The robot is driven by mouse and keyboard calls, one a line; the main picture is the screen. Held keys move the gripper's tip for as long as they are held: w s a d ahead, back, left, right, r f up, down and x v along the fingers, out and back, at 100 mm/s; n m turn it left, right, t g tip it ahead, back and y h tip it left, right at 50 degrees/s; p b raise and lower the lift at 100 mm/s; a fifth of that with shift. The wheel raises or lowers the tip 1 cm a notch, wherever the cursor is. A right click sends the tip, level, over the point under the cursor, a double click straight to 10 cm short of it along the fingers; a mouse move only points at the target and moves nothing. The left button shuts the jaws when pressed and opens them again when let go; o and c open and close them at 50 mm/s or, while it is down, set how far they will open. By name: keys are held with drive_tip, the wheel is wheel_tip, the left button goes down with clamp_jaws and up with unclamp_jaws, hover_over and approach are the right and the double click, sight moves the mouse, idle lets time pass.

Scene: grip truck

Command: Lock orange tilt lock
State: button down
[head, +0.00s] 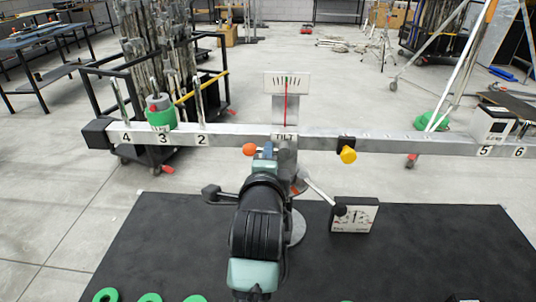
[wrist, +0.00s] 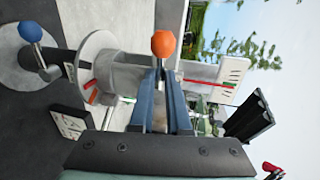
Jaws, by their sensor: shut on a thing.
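The orange tilt lock (head: 250,149) has a rounded knob and sits at the beam's centre, left of the TILT label. In the wrist view the orange tilt lock (wrist: 163,43) stands just beyond my fingertips, with its thin stem running down between them. My gripper (head: 265,153) reaches the centre of the beam from the front. In the wrist view the blue fingers of my gripper (wrist: 168,78) are close together around the stem, shut on the lock below its knob. My arm hides part of the central post in the head view.
The grey beam (head: 225,138) spans the scene, with a green weight (head: 161,118) at left and a yellow knob (head: 348,154) at right. A scale plate (head: 287,83) with a red needle stands above centre. A black-knobbed lever (head: 322,193) and a small panel (head: 354,215) sit lower right.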

drive_tip(key=c, duration=0.9)
unclamp_jaws()
drive_tip(key=s, duration=0.4)
drive_tip(key=s+r, duration=0.1)
drive_tip(key=s, duration=0.3)
drive_tip(key=s+r, duration=0.1)
drive_tip(key=s, duration=0.3)
drive_tip(key=shift+s+r+p, duration=0.25)
drive_tip(key=shift+s+p, duration=0.1)
drive_tip(key=shift+s, duration=0.05)
